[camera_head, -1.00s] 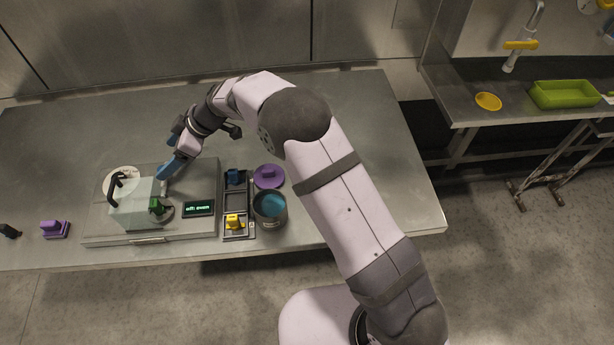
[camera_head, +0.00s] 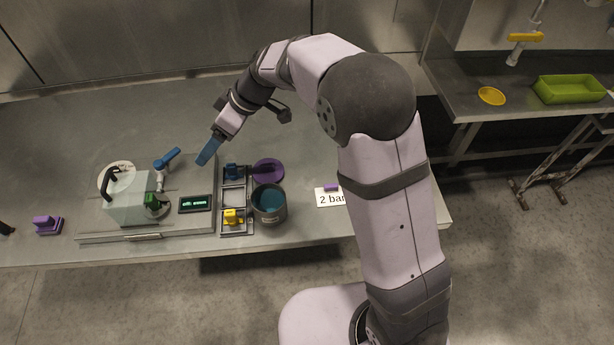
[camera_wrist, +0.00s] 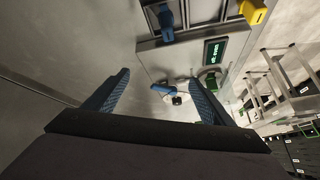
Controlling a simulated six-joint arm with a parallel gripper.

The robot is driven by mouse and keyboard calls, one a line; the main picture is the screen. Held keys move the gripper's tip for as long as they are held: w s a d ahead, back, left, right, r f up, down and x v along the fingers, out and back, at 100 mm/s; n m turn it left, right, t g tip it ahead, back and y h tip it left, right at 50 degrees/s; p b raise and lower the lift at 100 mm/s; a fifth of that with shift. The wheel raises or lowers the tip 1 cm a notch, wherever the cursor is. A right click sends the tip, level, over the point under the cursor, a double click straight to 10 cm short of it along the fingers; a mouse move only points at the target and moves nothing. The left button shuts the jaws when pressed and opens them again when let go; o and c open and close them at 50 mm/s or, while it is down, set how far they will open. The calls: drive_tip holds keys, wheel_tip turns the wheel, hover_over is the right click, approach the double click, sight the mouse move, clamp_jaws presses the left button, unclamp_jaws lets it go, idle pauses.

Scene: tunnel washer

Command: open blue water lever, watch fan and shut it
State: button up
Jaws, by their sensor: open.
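The small display (camera_head: 195,204) shows green text, too small to read surely. I cannot make out the fan.
A tray (camera_head: 236,197) with blue and yellow pieces stands right of the display. Next to it are a round pot (camera_head: 269,203) with blue contents and a purple lid (camera_head: 268,170). A "2 bar" card (camera_head: 328,198) lies near the table's right edge. The table's back is clear.

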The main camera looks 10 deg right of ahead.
drive_tip(key=s+d+f+m+h, duration=0.1)
drive_tip(key=s+d+m, duration=0.3)
drive_tip(key=d, duration=0.6)
drive_tip(key=s+d+f+m+h+p, duration=0.1)
drive_tip(key=s+d+m+h, duration=0.2)
drive_tip(key=s+d, duration=0.4)
drive_tip(key=shift+s+d+f+m+h+p, duration=0.35)
drive_tip(key=shift+d+m, duration=0.45)
drive_tip(key=shift+d, duration=0.7)
drive_tip(key=shift+w+a+r, duration=0.1)
drive_tip(key=shift+r, duration=0.05)
drive_tip(key=n+t+p, duration=0.2)
drive_tip(key=n+p, duration=0.2)
approach(167, 157)
drive_tip(key=shift+p+x, duration=1.45)
drive_tip(key=shift+x, duration=2.15)
